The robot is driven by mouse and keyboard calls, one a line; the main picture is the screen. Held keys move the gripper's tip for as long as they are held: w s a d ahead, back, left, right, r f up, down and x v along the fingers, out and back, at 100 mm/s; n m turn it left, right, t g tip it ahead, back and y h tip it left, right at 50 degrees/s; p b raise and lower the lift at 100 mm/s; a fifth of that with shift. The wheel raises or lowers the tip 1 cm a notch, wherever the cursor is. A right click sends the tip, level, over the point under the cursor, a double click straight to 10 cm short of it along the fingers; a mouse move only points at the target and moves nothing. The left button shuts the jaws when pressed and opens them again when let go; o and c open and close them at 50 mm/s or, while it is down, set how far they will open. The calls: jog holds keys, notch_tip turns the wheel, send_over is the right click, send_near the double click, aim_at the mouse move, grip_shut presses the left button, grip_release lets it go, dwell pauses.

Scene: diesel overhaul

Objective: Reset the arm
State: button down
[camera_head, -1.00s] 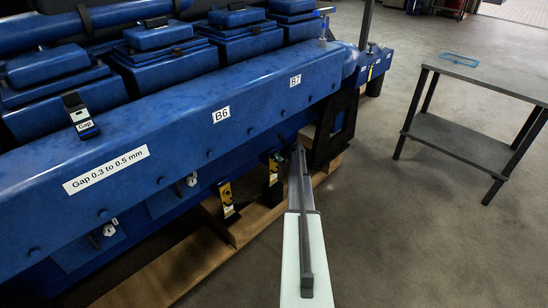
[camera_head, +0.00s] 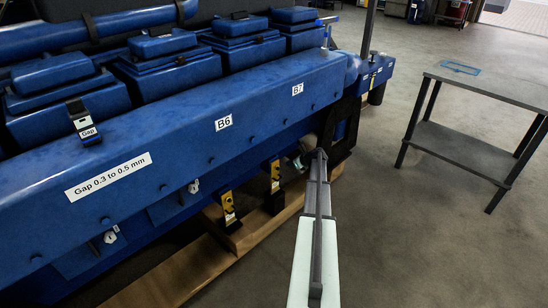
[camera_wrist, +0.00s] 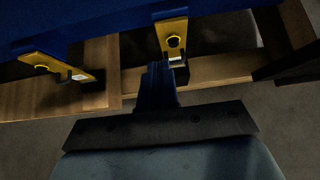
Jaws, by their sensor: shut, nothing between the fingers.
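My arm (camera_head: 315,235) reaches from the bottom of the head view up to the lower side of the blue engine (camera_head: 170,155). A rounded grey part shows at its far end, beside the black engine stand; I cannot make out the fingers there. In the wrist view my gripper (camera_wrist: 157,72) is shut and empty, its tips pointing toward the engine's lower edge. The tips appear close to a yellow bracket (camera_wrist: 173,38); I cannot tell whether they touch it.
Two yellow brackets (camera_head: 229,205) (camera_head: 275,178) hang below the engine, above wooden beams (camera_head: 255,228). A black stand (camera_head: 345,130) is right of the arm's end. A grey table (camera_head: 480,82) with a blue frame on top stands at the right. The floor between is clear.

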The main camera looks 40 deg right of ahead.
jog(key=shift+s, duration=0.15)
jog(key=s+a+f+n+g+y, duration=0.1)
jog(key=s+a+f+n+g, duration=0.2)
jog(key=s+a+n, duration=0.55)
jog(key=s+a+f+n+g+y, duration=0.15)
jog(key=s+a+f+n, duration=0.35)
jog(key=n, duration=0.6)
jog(key=s+a+f+n+g, duration=0.4)
jog(key=s+a, duration=0.6)
jog(key=a, duration=0.8)
jog(key=s+a+f+n+g+h, duration=0.1)
jog(key=s+a+f+n+g, duration=0.2)
jog(key=a, duration=1.6)
jog(key=s+a+f+n+g+h, duration=0.1)
jog(key=s+a+f+n+g, duration=0.3)
jog(key=s+a+n, duration=0.5)
jog(key=s+a+g, duration=0.1)
jog(key=s+a, duration=0.7)
jog(key=a, duration=0.2)
jog(key=shift+s+f, duration=0.3)
jog(key=shift+f, duration=0.05)
